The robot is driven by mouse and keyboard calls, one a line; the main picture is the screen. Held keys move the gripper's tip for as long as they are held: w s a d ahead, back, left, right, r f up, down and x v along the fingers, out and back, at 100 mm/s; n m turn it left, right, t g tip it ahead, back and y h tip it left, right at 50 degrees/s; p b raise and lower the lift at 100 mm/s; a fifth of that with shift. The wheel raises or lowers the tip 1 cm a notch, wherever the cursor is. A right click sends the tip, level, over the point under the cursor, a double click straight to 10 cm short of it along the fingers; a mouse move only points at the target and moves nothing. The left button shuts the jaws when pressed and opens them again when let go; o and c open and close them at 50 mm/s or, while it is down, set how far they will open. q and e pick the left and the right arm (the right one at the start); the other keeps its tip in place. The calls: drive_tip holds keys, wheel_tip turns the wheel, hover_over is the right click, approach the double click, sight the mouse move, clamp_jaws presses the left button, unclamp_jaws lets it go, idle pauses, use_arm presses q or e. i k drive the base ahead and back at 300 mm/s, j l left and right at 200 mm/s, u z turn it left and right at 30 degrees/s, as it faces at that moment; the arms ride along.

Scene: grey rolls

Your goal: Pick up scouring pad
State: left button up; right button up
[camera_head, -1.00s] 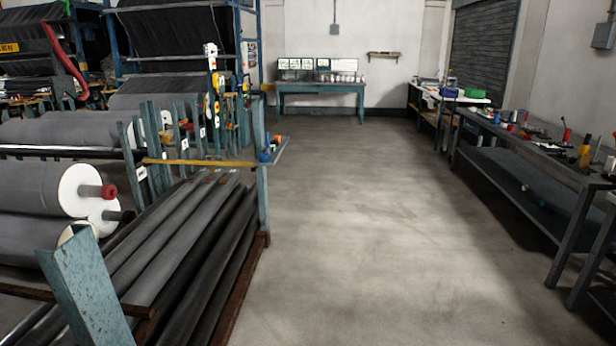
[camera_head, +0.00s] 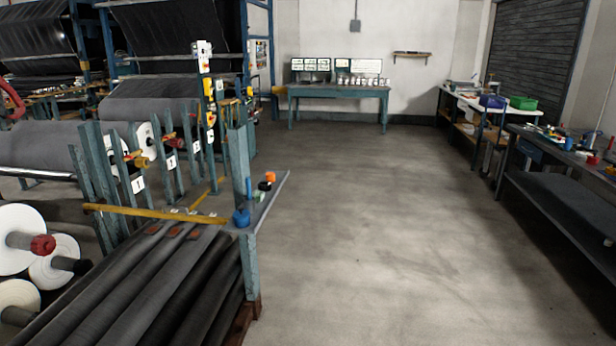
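I cannot make out a scouring pad in the head view. Small items that I cannot identify at this size lie on the dark workbench (camera_head: 560,190) at the right. Several small items, among them a blue one (camera_head: 241,218) and an orange one (camera_head: 270,177), sit on a narrow shelf (camera_head: 262,203) at the end of the roll rack. Neither of my grippers is in view.
Bare concrete floor (camera_head: 370,230) lies open ahead. Long dark rolls (camera_head: 140,290) and a rack with a yellow bar (camera_head: 150,213) stand at the left. A blue-green table (camera_head: 338,93) stands at the back wall. A white-topped table (camera_head: 475,105) holds a green bin (camera_head: 523,103).

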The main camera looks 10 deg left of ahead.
sight(259, 195)
drive_tip(key=i+l+u, duration=0.2)
drive_tip(key=i+u, duration=0.3)
drive_tip(key=i, duration=0.15)
drive_tip(key=i+l+u, duration=0.45)
drive_tip(key=i, duration=0.2)
drive_tip(key=i+l+u, duration=0.5)
drive_tip(key=i+l, duration=0.05)
drive_tip(key=l, duration=0.05)
